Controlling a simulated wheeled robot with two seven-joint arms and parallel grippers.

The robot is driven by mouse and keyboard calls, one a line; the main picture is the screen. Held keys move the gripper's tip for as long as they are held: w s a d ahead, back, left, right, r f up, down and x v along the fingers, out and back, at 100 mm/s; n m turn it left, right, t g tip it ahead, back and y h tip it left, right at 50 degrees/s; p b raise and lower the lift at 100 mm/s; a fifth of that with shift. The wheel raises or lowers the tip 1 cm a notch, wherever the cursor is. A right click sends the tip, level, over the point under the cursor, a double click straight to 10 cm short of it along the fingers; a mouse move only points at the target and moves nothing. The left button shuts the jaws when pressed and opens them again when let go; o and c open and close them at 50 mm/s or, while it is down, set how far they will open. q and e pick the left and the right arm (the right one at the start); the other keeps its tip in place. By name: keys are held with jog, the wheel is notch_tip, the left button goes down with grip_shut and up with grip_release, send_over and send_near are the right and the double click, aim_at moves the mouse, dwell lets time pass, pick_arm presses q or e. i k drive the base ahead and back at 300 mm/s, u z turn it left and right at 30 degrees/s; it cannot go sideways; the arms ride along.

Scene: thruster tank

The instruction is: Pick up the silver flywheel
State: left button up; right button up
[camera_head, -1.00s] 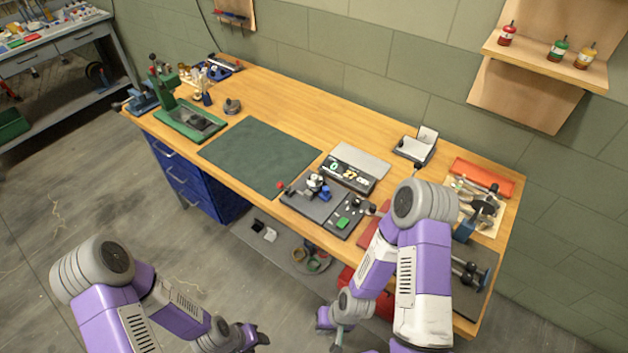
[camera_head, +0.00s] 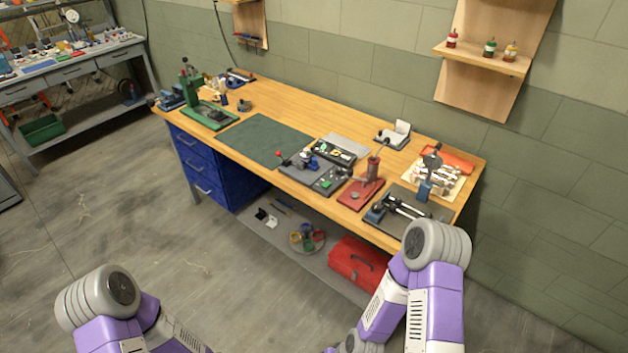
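I cannot make out the silver flywheel for sure at this size. A small round grey metal part (camera_head: 244,105) sits on the wooden workbench (camera_head: 290,104), right of the green press (camera_head: 205,112); I cannot tell if it is the flywheel. Small metal parts also sit on the dark grey fixture plate (camera_head: 296,173) in the middle of the bench. My arms come in at the bottom of the head view, left and right. Both grippers are out of the picture, below its lower edge.
A green mat (camera_head: 257,140) covers a bare part of the bench. A red press (camera_head: 366,186) and a grey plate with metal rods (camera_head: 395,208) stand at the right. Blue drawers (camera_head: 200,170) and a red toolbox (camera_head: 357,264) are below. Open floor lies at the front left.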

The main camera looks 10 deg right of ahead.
aim_at(305, 153)
jog(key=u, duration=0.85)
jog(key=i, duration=1.05)
jog(key=z, duration=0.25)
